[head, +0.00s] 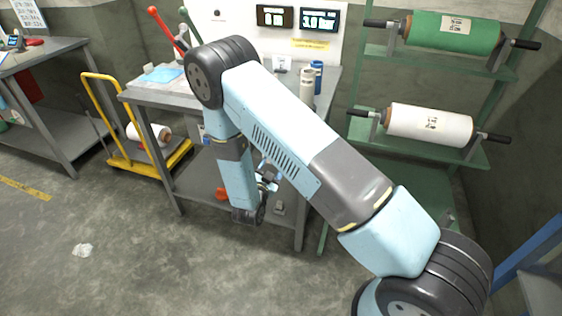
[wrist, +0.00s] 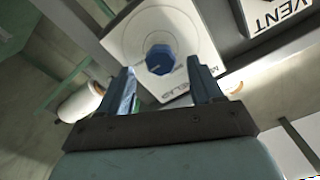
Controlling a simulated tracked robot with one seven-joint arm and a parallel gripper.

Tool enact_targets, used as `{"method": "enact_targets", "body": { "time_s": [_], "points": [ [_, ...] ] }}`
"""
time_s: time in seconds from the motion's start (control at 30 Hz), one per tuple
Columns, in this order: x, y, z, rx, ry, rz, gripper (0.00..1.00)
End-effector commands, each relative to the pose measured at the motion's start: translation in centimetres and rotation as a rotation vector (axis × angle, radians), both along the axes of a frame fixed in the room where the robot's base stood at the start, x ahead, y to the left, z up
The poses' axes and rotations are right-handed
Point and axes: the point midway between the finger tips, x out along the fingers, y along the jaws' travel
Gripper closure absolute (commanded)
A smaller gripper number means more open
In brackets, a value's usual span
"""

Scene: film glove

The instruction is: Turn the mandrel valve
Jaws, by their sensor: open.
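A blue faceted knob (wrist: 159,60), which looks like the valve, sits on a round pale disc of a white plate (wrist: 122,40) in the wrist view. Dark lettering on the plate is partly hidden by my right finger and I cannot read it for sure. My gripper (wrist: 163,88) is open, with one finger to the lower left of the knob and one to the lower right. Nothing shows between the fingertips, and they look apart from the knob. In the head view my own arm hides the gripper's jaws and I cannot make out the knob.
A panel marked VENT (wrist: 272,18) lies right of the plate. In the head view a grey workbench (head: 160,97) stands behind my arm, with a yellow cart (head: 120,160) at its left. A green rack (head: 365,95) holds rolls at the right. The floor in front is mostly clear.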

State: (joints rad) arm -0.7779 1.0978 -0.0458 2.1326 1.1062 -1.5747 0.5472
Motion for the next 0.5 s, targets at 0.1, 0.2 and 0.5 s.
{"method": "enact_targets", "body": {
  "time_s": [0.1,0.2,0.5],
  "points": [
    [1.7,-0.7,0.0,0.0,0.0,-0.001,0.35],
    [2.8,-1.0,0.0,0.0,0.0,0.0,0.35],
    [3.9,-1.4,0.0,0.0,0.002,0.002,0.35]
  ]
}}
